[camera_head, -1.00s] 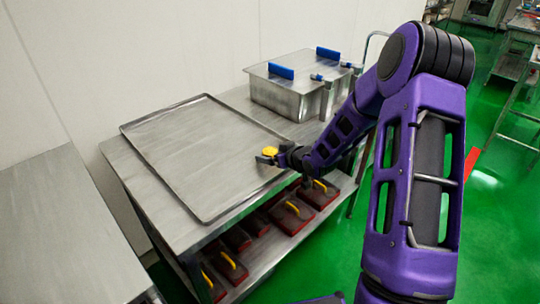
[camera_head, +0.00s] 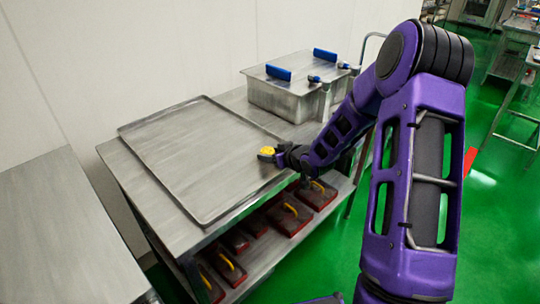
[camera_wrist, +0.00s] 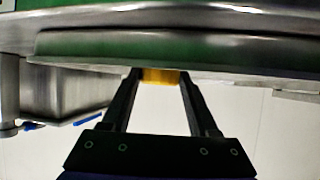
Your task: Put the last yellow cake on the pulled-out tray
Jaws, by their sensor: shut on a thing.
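A small yellow cake (camera_head: 267,151) is held in my gripper (camera_head: 268,156) at the right edge of the pulled-out tray. The wrist view also shows the yellow cake (camera_wrist: 160,76) between the two black fingertips of my gripper (camera_wrist: 160,80). The metal tray (camera_head: 190,160) is large, flat and rectangular with a low rim, and lies on the table; no other cake shows on it. Whether the cake touches the tray is unclear.
A metal box (camera_head: 290,95) with blue handles stands on the table behind the tray. Red blocks with yellow handles (camera_head: 290,212) sit on the shelf below. A second metal table (camera_head: 60,235) is at the left. The tray's surface is clear.

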